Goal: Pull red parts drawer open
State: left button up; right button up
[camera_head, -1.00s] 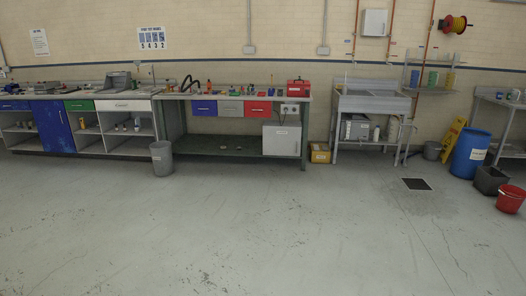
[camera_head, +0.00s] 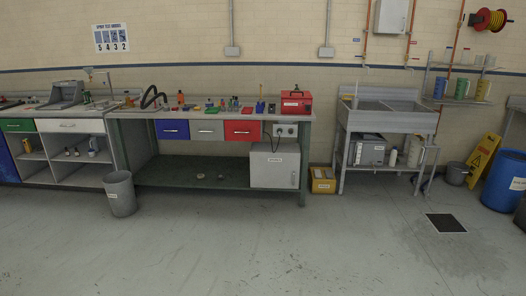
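The red parts drawer (camera_head: 242,131) is under the workbench top, the rightmost of three drawers in a row. Its front looks flush with its neighbours, so it appears closed. A pale handle strip shows on its front. A grey drawer (camera_head: 207,130) is directly to its left and a blue drawer (camera_head: 172,130) is further left. The workbench (camera_head: 212,173) stands against the wall ahead, some distance away across the floor. Neither of my grippers shows in the head view.
Open floor (camera_head: 240,245) lies in front of the bench. A grey bin (camera_head: 121,194) stands at the bench's left front. A white cabinet (camera_head: 274,166) sits on the lower shelf below the red drawer. A yellow box (camera_head: 322,180) and a sink (camera_head: 388,114) are to the right.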

aim_at(235, 130)
jog(key=i+l, duration=0.1)
jog(key=i, duration=2.3)
jog(key=j+u, duration=0.05)
jog(key=j, duration=0.05)
